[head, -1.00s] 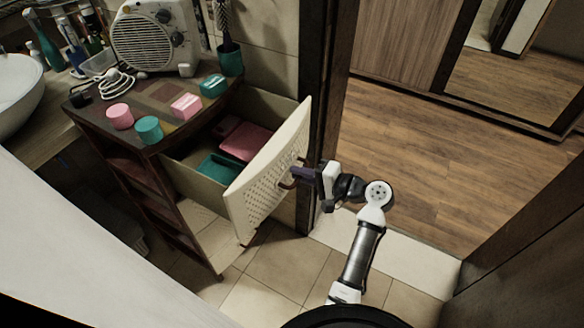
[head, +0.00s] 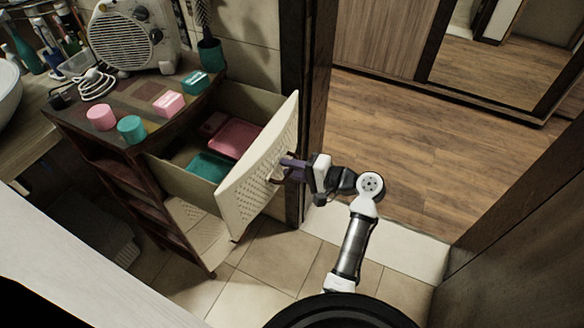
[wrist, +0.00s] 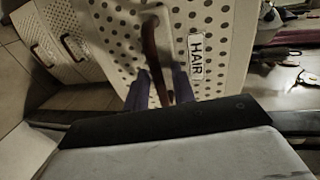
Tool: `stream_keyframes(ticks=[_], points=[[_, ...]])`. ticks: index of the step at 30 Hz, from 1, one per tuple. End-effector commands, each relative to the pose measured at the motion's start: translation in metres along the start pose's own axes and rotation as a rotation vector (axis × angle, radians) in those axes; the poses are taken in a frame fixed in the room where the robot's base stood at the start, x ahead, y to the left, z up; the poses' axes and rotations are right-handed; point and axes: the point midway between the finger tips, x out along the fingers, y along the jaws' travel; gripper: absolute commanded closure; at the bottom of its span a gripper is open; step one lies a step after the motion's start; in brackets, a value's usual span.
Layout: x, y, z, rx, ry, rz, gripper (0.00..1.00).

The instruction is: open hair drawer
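The hair drawer (head: 250,180) stands well open from the dark cabinet (head: 120,165). Its cream front has rows of holes, and a "HAIR" label (wrist: 196,56) shows in the wrist view. A pink box (head: 235,138) and a teal box (head: 209,167) lie inside. My gripper (head: 284,172) is at the drawer's brown handle (wrist: 151,48), in front of the drawer. In the wrist view its two dark fingers stand on either side of the handle, close against it. The exact contact is partly hidden.
A heater (head: 134,32), pink and teal containers and a white cable (head: 97,86) are on the cabinet top. A dark door frame (head: 312,110) stands close behind the drawer's right end. Tiled floor (head: 265,262) is clear in front.

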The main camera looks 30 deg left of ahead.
Motion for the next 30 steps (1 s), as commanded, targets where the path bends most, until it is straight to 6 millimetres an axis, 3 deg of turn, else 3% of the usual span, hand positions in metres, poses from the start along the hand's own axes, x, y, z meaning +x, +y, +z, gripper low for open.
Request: stream_keyframes(ticks=[5, 18, 24, 30], points=[[-0.02, 0.002, -0.001, 0.0, 0.005, -0.001, 0.75], [-0.114, 0.002, -0.001, -0.002, 0.005, 0.0, 0.75], [-0.134, 0.0, -0.001, -0.001, 0.002, -0.001, 0.75], [-0.138, 0.0, 0.0, 0.0, 0.001, 0.0, 0.75]])
